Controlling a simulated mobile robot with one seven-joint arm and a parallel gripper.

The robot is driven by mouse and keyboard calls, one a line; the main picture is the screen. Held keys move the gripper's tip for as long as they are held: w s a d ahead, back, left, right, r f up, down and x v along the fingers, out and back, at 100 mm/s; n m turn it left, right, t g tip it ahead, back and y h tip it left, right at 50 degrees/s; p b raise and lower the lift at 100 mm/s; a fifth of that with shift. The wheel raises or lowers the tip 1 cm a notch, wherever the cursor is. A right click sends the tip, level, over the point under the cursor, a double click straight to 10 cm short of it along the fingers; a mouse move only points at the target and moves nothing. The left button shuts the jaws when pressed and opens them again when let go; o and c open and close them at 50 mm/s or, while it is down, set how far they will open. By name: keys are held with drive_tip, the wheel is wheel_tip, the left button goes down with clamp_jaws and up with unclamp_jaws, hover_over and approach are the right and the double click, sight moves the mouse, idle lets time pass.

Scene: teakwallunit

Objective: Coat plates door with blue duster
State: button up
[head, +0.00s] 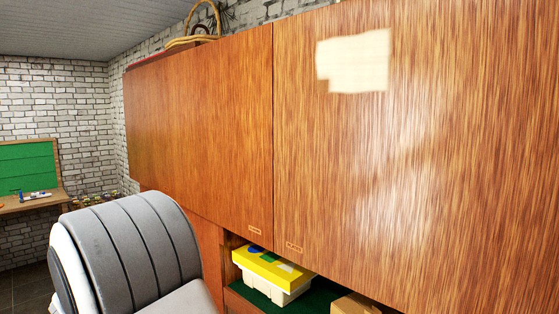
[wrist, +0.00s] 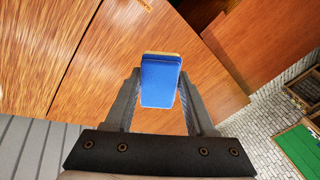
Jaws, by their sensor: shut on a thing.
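The blue duster (wrist: 161,82) is a small blue block with a thin yellowish edge. It shows only in the wrist view, where my gripper (wrist: 160,88) is shut on it with one finger on each side. In the head view two wood-grained doors stand shut side by side, the left door (head: 200,135) and the right door (head: 440,190). The right door bears a pale cream patch (head: 353,61) near its top. My gripper is outside the head view.
Below the doors, an open shelf holds a white box with a yellow lid (head: 275,268) and a cardboard box (head: 355,305). A basket handle (head: 205,18) rises above the unit. A green board (head: 28,166) and a small table (head: 30,201) stand at the far left.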

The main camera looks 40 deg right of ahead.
drive_tip(key=s+d+r+m+g+h, duration=0.1)
drive_tip(key=d+r+m+g, duration=0.15)
drive_tip(key=r, duration=0.25)
drive_tip(key=s+d+r+m+g, duration=0.1)
drive_tip(key=d+r+m, duration=0.2)
drive_tip(key=r, duration=0.2)
drive_tip(key=m+g+h+b, duration=0.1)
drive_tip(key=m+g, duration=0.2)
drive_tip(key=m, duration=0.6)
approach(317, 87)
drive_tip(key=shift+w+d+p, duration=0.2)
drive_tip(key=shift+d+p, duration=0.7)
drive_tip(key=shift+d, duration=0.2)
drive_tip(key=shift+w+d+p, duration=0.2)
drive_tip(key=shift+d+p, duration=0.65)
drive_tip(key=shift+d, duration=0.25)
drive_tip(key=shift+w+d, duration=0.1)
drive_tip(key=shift+d, duration=0.85)
